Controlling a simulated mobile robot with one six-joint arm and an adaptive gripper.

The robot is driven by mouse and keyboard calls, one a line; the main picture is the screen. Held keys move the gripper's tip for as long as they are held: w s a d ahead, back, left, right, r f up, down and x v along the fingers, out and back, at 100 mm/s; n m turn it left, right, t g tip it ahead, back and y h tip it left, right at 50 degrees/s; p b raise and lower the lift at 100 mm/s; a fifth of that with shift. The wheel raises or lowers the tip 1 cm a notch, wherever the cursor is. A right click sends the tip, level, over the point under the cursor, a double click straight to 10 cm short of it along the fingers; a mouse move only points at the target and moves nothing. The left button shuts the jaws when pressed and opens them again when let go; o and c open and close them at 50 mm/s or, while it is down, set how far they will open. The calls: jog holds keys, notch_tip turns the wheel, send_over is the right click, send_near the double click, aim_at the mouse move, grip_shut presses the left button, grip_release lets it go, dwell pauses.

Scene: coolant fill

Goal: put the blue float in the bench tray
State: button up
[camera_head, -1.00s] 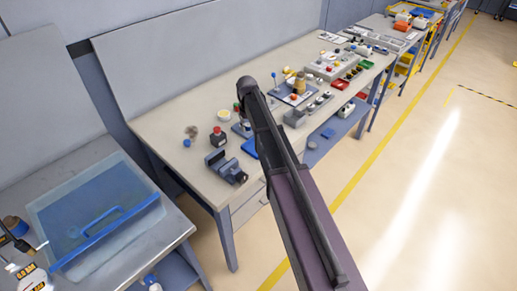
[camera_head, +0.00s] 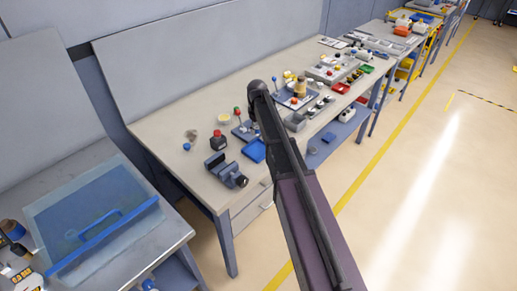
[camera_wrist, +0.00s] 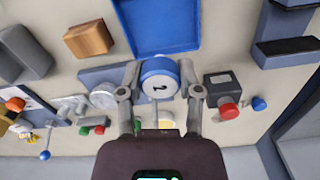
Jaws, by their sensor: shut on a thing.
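The blue float (camera_wrist: 159,68) is a short round piece with a pale, marked face, in the middle of the wrist view. My gripper (camera_wrist: 160,84) is shut on it, with one finger on each side. The bench tray (camera_wrist: 152,36) is a shallow blue tray just above the float in the wrist view, and the float overlaps its near edge there. I cannot tell the height between them. In the head view the blue tray (camera_head: 254,150) lies near the bench's front edge, just left of my arm. My gripper is hidden behind my arm there.
A red-knobbed dark box (camera_wrist: 222,95) stands right of the gripper in the wrist view. A wooden block (camera_wrist: 89,39) lies left of the tray. In the head view a dark vise (camera_head: 227,170) is left of the tray, and a clear blue basin (camera_head: 60,205) stands at the left.

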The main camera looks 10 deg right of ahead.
jog(key=b, duration=0.5)
send_over(257, 151)
jog(key=shift+d+f, duration=0.1)
jog(key=shift+f, duration=2.6)
jog(key=shift+f+b, duration=1.8)
jog(key=shift+f, duration=0.1)
jog(key=shift+f, duration=0.1)
jog(key=o, duration=0.9)
jog(key=shift+r, duration=0.2)
notch_tip(257, 151, up, 12)
jog(key=p, duration=1.2)
